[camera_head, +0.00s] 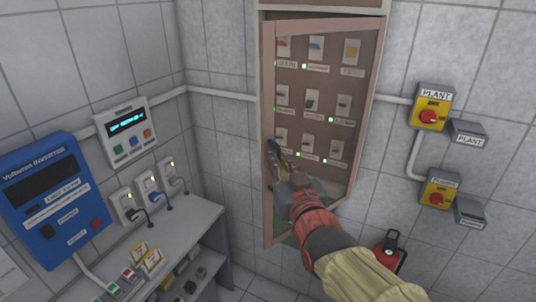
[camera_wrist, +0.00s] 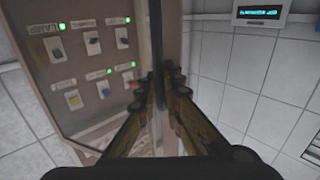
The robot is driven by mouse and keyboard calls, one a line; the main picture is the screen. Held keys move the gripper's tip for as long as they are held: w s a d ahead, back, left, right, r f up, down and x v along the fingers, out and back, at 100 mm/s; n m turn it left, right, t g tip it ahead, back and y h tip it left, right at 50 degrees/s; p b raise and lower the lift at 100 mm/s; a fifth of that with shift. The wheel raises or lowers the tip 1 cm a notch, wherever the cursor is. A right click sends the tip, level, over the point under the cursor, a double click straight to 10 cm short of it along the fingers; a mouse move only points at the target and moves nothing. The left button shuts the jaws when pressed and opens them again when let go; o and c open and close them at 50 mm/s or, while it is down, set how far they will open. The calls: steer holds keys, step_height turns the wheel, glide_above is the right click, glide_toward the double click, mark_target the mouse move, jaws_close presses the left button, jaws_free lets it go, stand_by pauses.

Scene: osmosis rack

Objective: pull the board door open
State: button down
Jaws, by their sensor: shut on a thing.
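The board door (camera_head: 268,205) is a pinkish-brown framed door on the tall wall board, with the switch panel showing through its frame. Its left edge and lower corner stand out from the board, so it looks ajar. My gripper (camera_head: 273,152) is at the door's left edge, around mid-height. The exact contact at the fingertips is partly hidden by the fingers.
Labelled switches with green lights (camera_head: 330,119) fill the board. Left are a blue inverter (camera_head: 52,200), a display box (camera_head: 126,130) and a grey bench (camera_head: 195,222). Right are yellow boxes with red knobs (camera_head: 430,108).

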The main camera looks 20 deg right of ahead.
steer(key=s+d+p, duration=0.4)
steer(key=s+p, duration=0.1)
steer(key=s, duration=0.4)
steer(key=shift+r, duration=0.15)
steer(key=shift+s, duration=0.1)
stand_by(0.4)
steer(key=c, duration=2)
jaws_free()
